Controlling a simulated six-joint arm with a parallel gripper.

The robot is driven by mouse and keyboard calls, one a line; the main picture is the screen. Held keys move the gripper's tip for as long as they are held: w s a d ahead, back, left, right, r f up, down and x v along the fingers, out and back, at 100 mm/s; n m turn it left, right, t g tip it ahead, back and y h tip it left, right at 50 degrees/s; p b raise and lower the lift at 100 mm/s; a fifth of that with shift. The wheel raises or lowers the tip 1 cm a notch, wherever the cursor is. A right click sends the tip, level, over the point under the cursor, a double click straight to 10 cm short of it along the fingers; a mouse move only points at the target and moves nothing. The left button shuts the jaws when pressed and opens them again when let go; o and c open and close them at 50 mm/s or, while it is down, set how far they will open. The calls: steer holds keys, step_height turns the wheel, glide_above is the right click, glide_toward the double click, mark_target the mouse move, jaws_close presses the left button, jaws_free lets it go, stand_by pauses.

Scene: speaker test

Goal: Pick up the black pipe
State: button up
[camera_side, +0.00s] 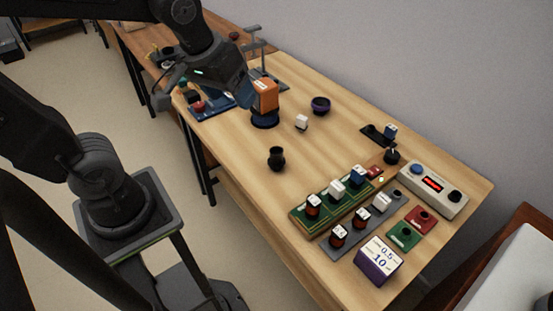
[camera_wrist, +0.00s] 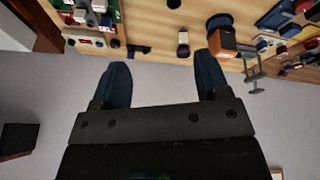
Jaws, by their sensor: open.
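The black pipe (camera_side: 277,157) looks like a short, dark, flared piece standing upright on the wooden table in the side view, left of the green trays. A dark shape at the top edge of the wrist view (camera_wrist: 174,4) is probably the same piece, mostly cut off. My gripper (camera_wrist: 162,64) is open with its two blue fingers apart and nothing between them. In the side view my gripper (camera_side: 248,94) is above the far part of the table by the orange box, up and left of the black pipe and apart from it.
The orange box (camera_side: 266,95) stands on a dark round base. A white block (camera_side: 302,121) and a purple-black bowl (camera_side: 320,104) stand nearby. Green trays (camera_side: 304,222) with several small parts, a control box (camera_side: 433,187) and a purple box (camera_side: 378,262) fill the near end. Wood around the pipe is clear.

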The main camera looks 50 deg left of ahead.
steer(key=w+a+f+n+g, duration=0.2)
steer(key=w+f+n, duration=0.35)
steer(key=w, duration=0.25)
steer(key=n+g, duration=0.2)
steer(key=n, duration=0.5)
glide_above(276, 151)
step_height(276, 151, down, 10)
steer(key=shift+n, duration=0.25)
steer(key=f, duration=0.5)
steer(key=w+f, duration=0.1)
steer(key=f, duration=0.2)
steer(key=shift+d, duration=0.15)
steer(key=shift+s+f, duration=0.2)
steer(key=shift+f, duration=1.3)
steer(key=shift+s+f, duration=0.2)
steer(key=shift+f, duration=1.25)
steer(key=c, duration=0.7)
steer(key=shift+r, duration=0.15)
